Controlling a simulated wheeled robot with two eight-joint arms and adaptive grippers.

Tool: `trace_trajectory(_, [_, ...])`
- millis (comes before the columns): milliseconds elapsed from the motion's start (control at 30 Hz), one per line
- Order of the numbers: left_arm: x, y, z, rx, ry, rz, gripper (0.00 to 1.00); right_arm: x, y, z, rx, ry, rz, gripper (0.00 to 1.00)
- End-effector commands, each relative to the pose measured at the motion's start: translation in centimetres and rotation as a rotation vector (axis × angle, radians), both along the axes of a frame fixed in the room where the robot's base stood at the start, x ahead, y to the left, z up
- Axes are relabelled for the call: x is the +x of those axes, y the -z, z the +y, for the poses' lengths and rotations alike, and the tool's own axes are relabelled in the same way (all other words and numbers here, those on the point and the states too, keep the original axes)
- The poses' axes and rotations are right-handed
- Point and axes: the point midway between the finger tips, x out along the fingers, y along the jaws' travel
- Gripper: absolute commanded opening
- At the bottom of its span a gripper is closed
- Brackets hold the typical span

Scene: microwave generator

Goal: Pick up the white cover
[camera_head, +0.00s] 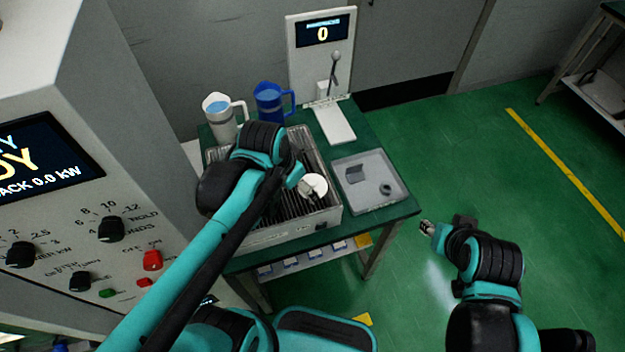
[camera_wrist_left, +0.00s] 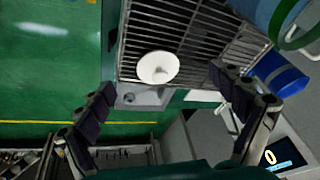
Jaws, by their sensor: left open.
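The white cover (camera_head: 313,187) is a small round disc with a central knob. It rests on the slatted rack of a metal tray (camera_head: 335,215) on the green-topped table. In the left wrist view the cover (camera_wrist_left: 157,68) shows between the spread fingers of my left gripper (camera_wrist_left: 160,84), which is open and empty. In the head view my left arm and wrist are over the tray, beside the cover, and hide part of the rack and the fingers. My right gripper (camera_head: 430,228) is off to the right, over the floor; its fingers are too small to read.
A white jug (camera_head: 221,120) and a blue jug (camera_head: 269,104) stand behind the tray. A scale-like display stand (camera_head: 322,70) is at the table's back. A grey shallow tray (camera_head: 371,190) lies to the right. A control cabinet (camera_head: 60,235) stands at left.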

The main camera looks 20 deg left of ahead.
Motion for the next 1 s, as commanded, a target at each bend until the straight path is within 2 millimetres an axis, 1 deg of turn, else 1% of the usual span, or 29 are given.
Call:
trace_trajectory(33, [0.9, -0.9, -0.3, 0.012, 0.055, 0.029, 0.94, 0.0, -1.2, 0.0, 0.000, 0.000, 0.000, 0.40])
trace_trajectory(200, [3.3, -1.3, -1.4, 0.048, 0.297, 0.146, 0.94, 0.0, -3.7, 0.0, 0.000, 0.000, 0.000, 0.40])
trace_trajectory(300, [4.1, -1.0, -1.8, 0.056, 0.407, 0.196, 0.94, 0.0, -4.6, 0.0, 0.000, 0.000, 0.000, 0.40])
trace_trajectory(400, [4.5, -0.7, -2.1, 0.058, 0.474, 0.223, 0.94, 0.0, -4.9, 0.0, 0.000, 0.000, 0.000, 0.40])
trace_trajectory(467, [4.6, -0.3, -2.2, 0.058, 0.493, 0.232, 0.94, 0.0, -4.9, 0.0, 0.000, 0.000, 0.000, 0.40])
trace_trajectory(567, [4.8, 0.7, -2.3, 0.058, 0.504, 0.234, 0.94, 0.0, -4.5, 0.0, 0.000, 0.000, 0.000, 0.40])
trace_trajectory(767, [5.1, 3.1, -2.5, 0.058, 0.502, 0.234, 0.94, 0.0, -3.7, 0.0, 0.000, 0.000, 0.000, 0.40])
trace_trajectory(933, [5.9, 5.7, -2.7, 0.058, 0.501, 0.234, 0.94, 0.0, -2.7, 0.0, 0.000, 0.000, 0.000, 0.40])
trace_trajectory(1000, [5.9, 6.6, -2.8, 0.058, 0.501, 0.234, 0.94, 0.0, -2.5, 0.0, 0.000, 0.000, 0.000, 0.40])
